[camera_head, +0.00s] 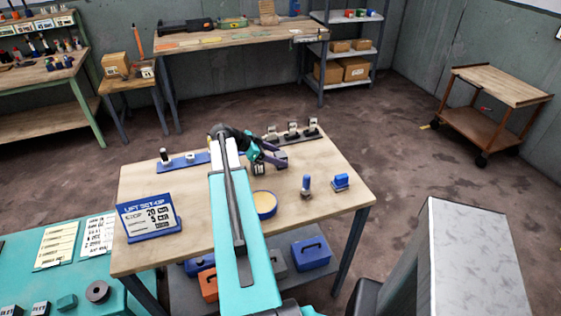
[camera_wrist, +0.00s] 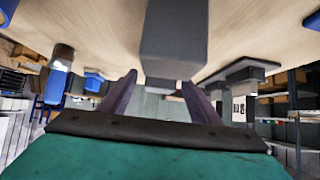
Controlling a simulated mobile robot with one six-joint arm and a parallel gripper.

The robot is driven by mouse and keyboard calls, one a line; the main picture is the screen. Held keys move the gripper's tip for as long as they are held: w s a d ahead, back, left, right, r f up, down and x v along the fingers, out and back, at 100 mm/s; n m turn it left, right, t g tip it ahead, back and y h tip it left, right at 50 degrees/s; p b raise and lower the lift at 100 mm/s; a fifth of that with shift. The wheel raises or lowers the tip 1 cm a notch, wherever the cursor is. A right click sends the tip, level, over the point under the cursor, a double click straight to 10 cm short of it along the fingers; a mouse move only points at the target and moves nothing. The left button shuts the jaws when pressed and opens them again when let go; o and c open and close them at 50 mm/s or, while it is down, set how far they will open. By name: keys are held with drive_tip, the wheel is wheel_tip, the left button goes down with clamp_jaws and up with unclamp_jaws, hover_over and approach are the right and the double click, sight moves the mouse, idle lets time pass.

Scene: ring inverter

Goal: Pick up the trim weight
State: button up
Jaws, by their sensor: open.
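A grey block (camera_wrist: 175,45) stands on the table close in front of my gripper; it may be the trim weight, but no label shows. In the wrist view it lies between the two purple fingers (camera_wrist: 160,82), which are open and apart from its sides as far as I can see. In the head view my gripper (camera_head: 274,158) is low over the back middle of the table, and the grey block (camera_head: 282,162) is partly hidden by it. A small dark piece with a pale label (camera_head: 258,169) is just beside the gripper.
The wooden table (camera_head: 150,185) also holds a sign (camera_head: 150,217), a blue-rimmed round dish (camera_head: 265,204), a blue-based post (camera_head: 307,187), a blue block (camera_head: 341,182), a blue rack (camera_head: 186,163) and a dark rack with several weights (camera_head: 292,135). The front right tabletop is clear.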

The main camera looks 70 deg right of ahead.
sight(277, 155)
clamp_jaws()
drive_tip(key=shift+r, duration=0.1)
drive_tip(key=shift+r, duration=0.2)
idle(0.5)
drive_tip(key=shift+r+b, duration=1.7)
drive_tip(key=shift+r, duration=3.05)
